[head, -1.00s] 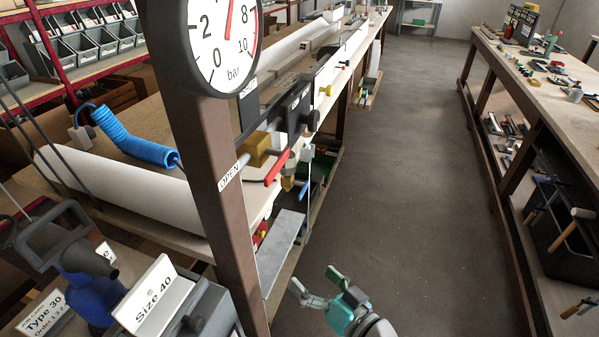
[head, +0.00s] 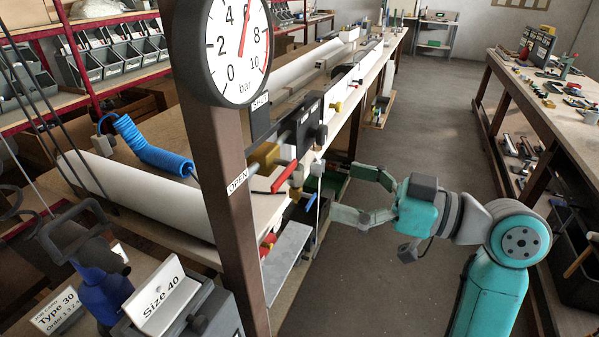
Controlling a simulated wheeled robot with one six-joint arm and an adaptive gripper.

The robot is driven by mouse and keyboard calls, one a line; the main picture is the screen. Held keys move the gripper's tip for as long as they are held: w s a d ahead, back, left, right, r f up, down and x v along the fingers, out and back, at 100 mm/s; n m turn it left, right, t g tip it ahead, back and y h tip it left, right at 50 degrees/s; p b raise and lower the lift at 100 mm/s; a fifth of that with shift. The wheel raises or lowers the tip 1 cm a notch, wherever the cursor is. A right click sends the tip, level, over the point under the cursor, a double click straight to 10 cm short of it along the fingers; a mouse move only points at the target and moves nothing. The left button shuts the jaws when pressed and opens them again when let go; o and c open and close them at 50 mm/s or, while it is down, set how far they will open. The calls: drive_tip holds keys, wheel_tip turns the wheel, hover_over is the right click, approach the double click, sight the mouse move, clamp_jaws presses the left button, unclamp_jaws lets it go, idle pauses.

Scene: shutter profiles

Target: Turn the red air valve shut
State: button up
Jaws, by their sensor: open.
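The red lever (head: 284,177) of the air valve sticks out from a brass-yellow valve body (head: 265,155) beside the brown post. It slants down to the left, towards the OPEN label (head: 237,181). A second label, partly hidden and seemingly SHUT (head: 260,102), is higher on the post side. My gripper (head: 342,192) is open and empty, to the right of the lever. Its fingers point left towards the valve and the bench edge, and a gap shows between them and the lever.
A round pressure gauge (head: 240,45) with a red needle tops the brown post (head: 222,150). A black box (head: 309,122) is by the valve. A grey plate (head: 286,262) lies below. The aisle floor (head: 430,120) is clear, with another bench (head: 540,95) at the right.

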sight(284, 171)
drive_tip(key=x, duration=1)
drive_tip(key=shift+a+r, duration=0.2)
drive_tip(key=shift+a, duration=0.1)
drive_tip(key=c, duration=1.4)
